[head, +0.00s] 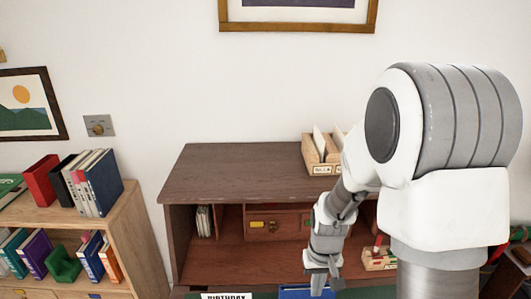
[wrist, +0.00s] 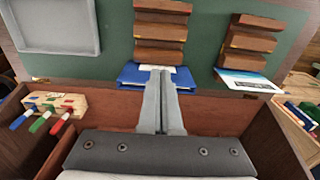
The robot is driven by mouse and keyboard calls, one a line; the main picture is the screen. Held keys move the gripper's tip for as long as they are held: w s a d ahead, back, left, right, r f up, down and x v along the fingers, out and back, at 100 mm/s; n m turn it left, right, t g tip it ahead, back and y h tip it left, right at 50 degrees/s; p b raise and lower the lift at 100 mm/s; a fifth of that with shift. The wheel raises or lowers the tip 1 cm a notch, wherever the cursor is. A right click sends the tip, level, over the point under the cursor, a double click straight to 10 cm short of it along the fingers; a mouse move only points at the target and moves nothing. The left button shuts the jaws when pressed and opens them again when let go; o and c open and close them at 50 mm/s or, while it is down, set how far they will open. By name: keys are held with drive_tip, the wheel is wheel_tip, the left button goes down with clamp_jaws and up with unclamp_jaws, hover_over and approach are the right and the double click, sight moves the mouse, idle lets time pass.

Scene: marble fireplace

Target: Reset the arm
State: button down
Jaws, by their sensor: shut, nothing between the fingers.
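My gripper (head: 322,280) hangs at the front of the dark wooden desk's open hutch (head: 240,172), above the desk's lower surface. My arm reaches in from the right of the head view, bent downward. In the wrist view my gripper (wrist: 158,73) has its two long grey fingers together, with nothing between them. The fingertips appear over a blue book or folder (wrist: 132,74) with paper on it; I cannot tell whether they touch it.
A card box (head: 320,153) stands on the hutch top. A small drawer (head: 270,226) is inside. A pen holder (wrist: 68,103), grey tray (wrist: 52,22), wooden stacks (wrist: 160,30) and a picture card (wrist: 247,80) lie around the gripper. A bookcase (head: 130,225) stands left.

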drive_tip(key=s+r+t, duration=0.2)
drive_tip(key=s+r, duration=0.5)
drive_tip(key=r, duration=0.5)
drive_tip(key=s+r+t, duration=0.3)
drive_tip(key=s+r, duration=0.5)
drive_tip(key=r, duration=0.3)
drive_tip(key=shift+r, duration=0.35)
